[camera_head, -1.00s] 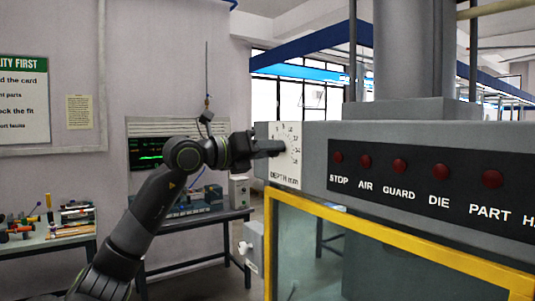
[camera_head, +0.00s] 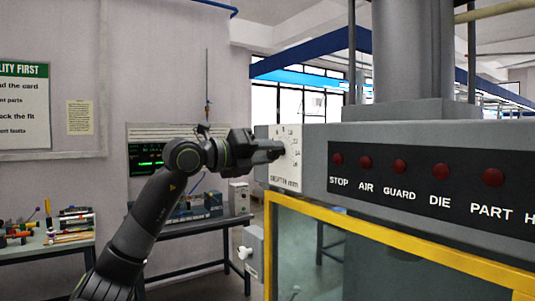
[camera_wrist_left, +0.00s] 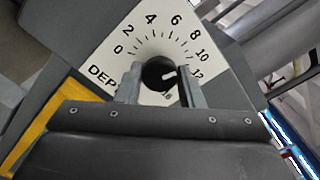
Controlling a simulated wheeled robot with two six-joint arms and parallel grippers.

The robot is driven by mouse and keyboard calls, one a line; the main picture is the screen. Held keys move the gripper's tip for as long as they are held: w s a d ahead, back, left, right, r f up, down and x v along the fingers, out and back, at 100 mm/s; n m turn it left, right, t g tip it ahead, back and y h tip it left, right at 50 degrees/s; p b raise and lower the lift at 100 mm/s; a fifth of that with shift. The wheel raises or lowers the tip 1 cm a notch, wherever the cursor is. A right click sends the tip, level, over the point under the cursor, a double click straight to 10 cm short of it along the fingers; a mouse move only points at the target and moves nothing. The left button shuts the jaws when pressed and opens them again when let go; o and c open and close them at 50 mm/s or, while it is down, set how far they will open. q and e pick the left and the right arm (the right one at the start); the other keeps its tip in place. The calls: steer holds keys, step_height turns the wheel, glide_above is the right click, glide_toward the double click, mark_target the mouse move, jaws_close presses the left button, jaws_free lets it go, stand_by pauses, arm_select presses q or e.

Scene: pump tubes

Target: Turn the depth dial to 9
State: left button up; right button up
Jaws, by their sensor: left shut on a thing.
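The depth dial is a white plate (camera_head: 293,173) with printed numbers on the left end of the grey machine housing. The plate also shows in the left wrist view (camera_wrist_left: 152,33), with numbers from 0 through 12 readable and 16 near the bottom. Its round black knob (camera_wrist_left: 156,76) has a white mark pointing right, roughly between 10 and 12; the exact reading is hard to tell. My left gripper (camera_head: 280,150) reaches the dial from the left. In the wrist view its two fingers (camera_wrist_left: 160,84) are shut on the knob, one each side. My right gripper is not in view.
A black panel (camera_head: 430,185) with several red buttons is right of the dial. A yellow-framed guard (camera_head: 375,229) is below. A workbench with tools (camera_head: 60,243) stands at the left, and another bench with a monitor (camera_head: 147,156) is behind my arm.

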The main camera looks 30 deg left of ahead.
arm_select(q)
steer(key=o, duration=1)
steer(key=shift+c, duration=0.2)
steer(key=shift+s+a+f+b, duration=0.15)
steer(key=shift+s+a+b, duration=0.15)
steer(key=shift+s+b, duration=0.25)
steer(key=b+v, duration=1)
steer(key=v, duration=0.6)
steer(key=shift+s, duration=0.2)
